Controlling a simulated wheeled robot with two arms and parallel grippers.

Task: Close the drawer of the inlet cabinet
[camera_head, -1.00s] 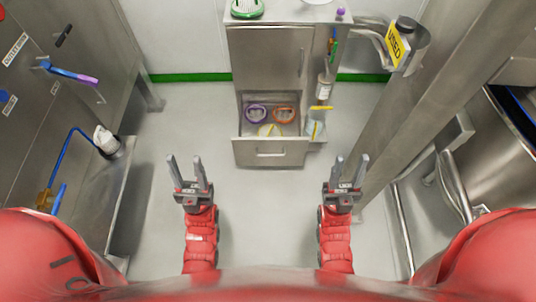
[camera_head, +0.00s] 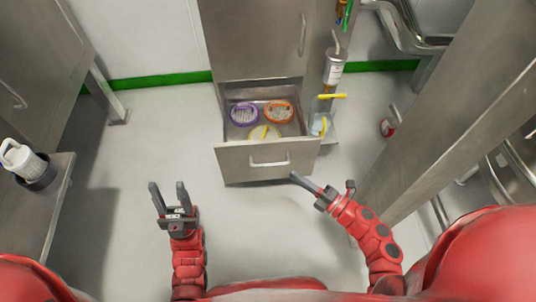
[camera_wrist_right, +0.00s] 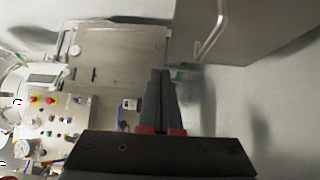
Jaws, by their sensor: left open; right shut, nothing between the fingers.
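The inlet cabinet (camera_head: 258,50) stands ahead in the head view. Its bottom drawer (camera_head: 234,162) is pulled out, with a bar handle (camera_head: 269,162) on the front. Inside lie a purple ring-shaped item (camera_head: 243,114), an orange one (camera_head: 279,112) and a yellowish one (camera_head: 264,132). My right gripper (camera_head: 296,177) is shut and empty, pointing left just in front of the drawer's lower right part; I cannot tell whether it touches. In the right wrist view its fingers (camera_wrist_right: 160,75) are together, near a grey panel with a handle (camera_wrist_right: 212,35). My left gripper (camera_head: 168,187) is open and empty, left of the drawer.
A small side holder (camera_head: 322,124) with a yellow-handled item hangs right of the drawer. A steel post (camera_head: 455,120) rises at the right. A steel bench (camera_head: 45,200) with a white filter-like part (camera_head: 22,160) is at the left. Floor before the drawer is clear.

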